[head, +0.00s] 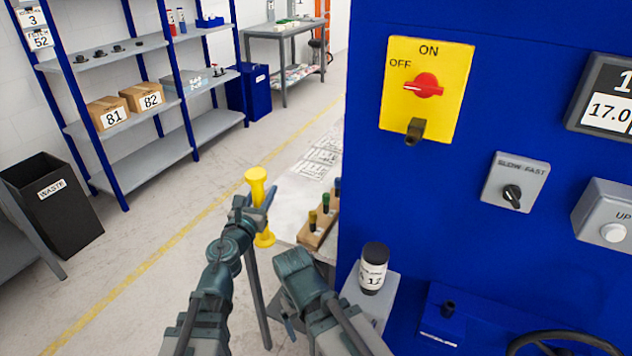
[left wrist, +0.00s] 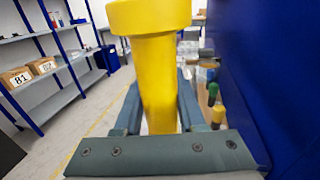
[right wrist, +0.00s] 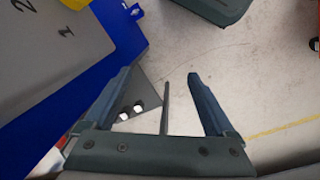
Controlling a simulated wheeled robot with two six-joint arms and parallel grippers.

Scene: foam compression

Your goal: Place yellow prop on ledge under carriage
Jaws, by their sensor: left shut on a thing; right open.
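The yellow prop (head: 257,186) is a spool-shaped post with wide ends. My left gripper (head: 256,212) is shut around its middle and holds it upright, slightly tilted, in the air left of the blue machine. In the left wrist view the prop (left wrist: 160,80) stands between the fingers, its wide top at the upper edge. My right gripper (right wrist: 165,95) is open and empty, pointing down beside the machine's blue edge. In the head view the right arm is low at centre, its fingertips hard to make out. I cannot make out the carriage or the ledge in the head view.
The blue machine (head: 480,110) fills the right side, with a yellow ON/OFF switch plate (head: 428,90). A dark-capped jar (head: 373,270) stands on a grey block by it. A wooden rack (head: 318,228) with several bottles lies right of the prop. Shelves and a waste bin (head: 52,205) stand left.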

